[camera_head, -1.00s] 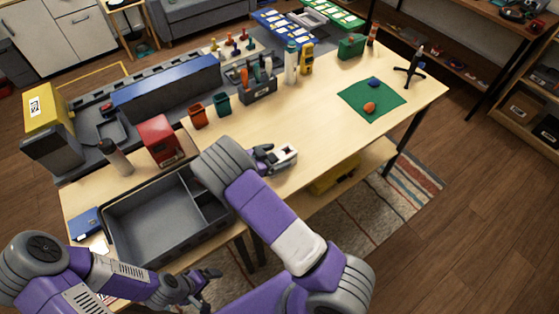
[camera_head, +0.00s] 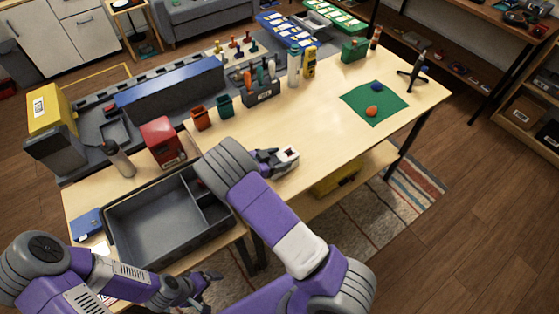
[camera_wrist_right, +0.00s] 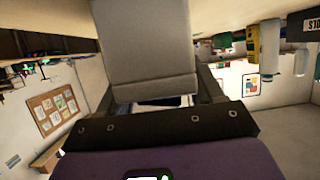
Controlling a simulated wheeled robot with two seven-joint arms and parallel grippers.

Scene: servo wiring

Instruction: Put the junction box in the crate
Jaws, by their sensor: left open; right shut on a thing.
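The crate (camera_head: 150,228) is a grey open box with a divided right side, at the front left of the table in the head view. My right gripper (camera_head: 279,158) is right of the crate, above the table, shut on a pale grey box, apparently the junction box (camera_head: 290,154). In the right wrist view the junction box (camera_wrist_right: 145,45) sits between the fingers of my right gripper (camera_wrist_right: 155,97). My left gripper (camera_head: 207,288) is open and empty, low in front of the crate.
A red box (camera_head: 161,141), a grey bottle (camera_head: 120,160) and orange and teal bins stand behind the crate. A blue box (camera_head: 87,224) lies left of it. A green mat (camera_head: 374,103) lies at the right. The table's middle is clear.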

